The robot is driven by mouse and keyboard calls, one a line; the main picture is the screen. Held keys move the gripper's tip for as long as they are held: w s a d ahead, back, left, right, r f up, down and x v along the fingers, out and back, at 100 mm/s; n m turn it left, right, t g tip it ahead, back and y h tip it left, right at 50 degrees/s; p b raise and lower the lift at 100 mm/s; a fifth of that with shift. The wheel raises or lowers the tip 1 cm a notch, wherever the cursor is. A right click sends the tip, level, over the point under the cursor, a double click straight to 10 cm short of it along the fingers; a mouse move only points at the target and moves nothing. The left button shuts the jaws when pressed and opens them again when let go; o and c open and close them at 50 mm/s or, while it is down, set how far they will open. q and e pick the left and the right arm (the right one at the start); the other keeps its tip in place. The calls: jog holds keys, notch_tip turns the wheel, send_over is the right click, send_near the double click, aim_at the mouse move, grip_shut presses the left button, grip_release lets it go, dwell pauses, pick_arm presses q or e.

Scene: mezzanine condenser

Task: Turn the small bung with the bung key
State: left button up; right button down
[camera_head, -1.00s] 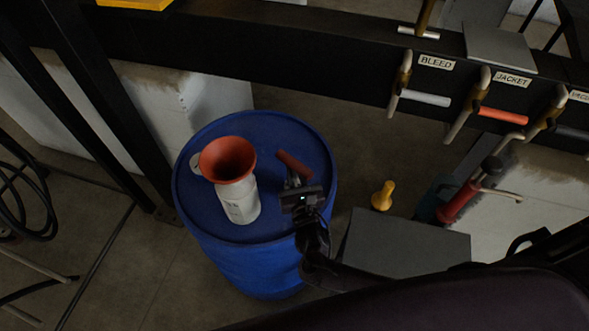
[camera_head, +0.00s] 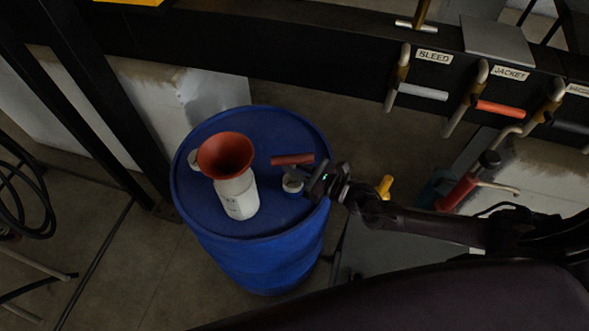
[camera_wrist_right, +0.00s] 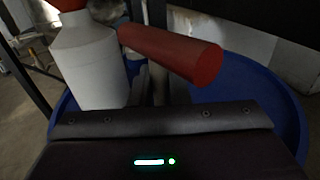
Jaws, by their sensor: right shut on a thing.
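The bung key has a red bar handle (camera_head: 292,159) and stands near the right side of the blue drum's top (camera_head: 240,122). My right gripper (camera_head: 309,180) reaches in from the right and is shut on the key below the handle. In the wrist view the red handle (camera_wrist_right: 180,54) lies across the front of the gripper, with the stem (camera_wrist_right: 158,85) running down from it. A pale round piece (camera_head: 291,184) with a blue edge sits under the handle, probably the small bung. I cannot tell whether the key is seated in it. My left gripper is not in view.
A white bottle (camera_head: 238,196) with a red funnel (camera_head: 226,154) stands on the drum left of the key. A yellow object (camera_head: 385,187) is right of the drum. A black beam (camera_head: 300,55) carries labelled valves behind. A red-handled tool (camera_head: 459,192) stands further right.

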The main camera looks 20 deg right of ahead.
aim_at(295, 157)
jog(key=shift+w+d+n+g+y+b, duration=0.1)
jog(key=shift+n+g+y+b, duration=0.8)
jog(key=shift+g+b, duration=0.1)
jog(key=shift+n+g+y+b, duration=0.95)
jog(key=shift+g+b, duration=0.35)
jog(key=shift+b, duration=0.2)
jog(key=shift+r+p, duration=1.85)
jog(key=shift+r, duration=0.75)
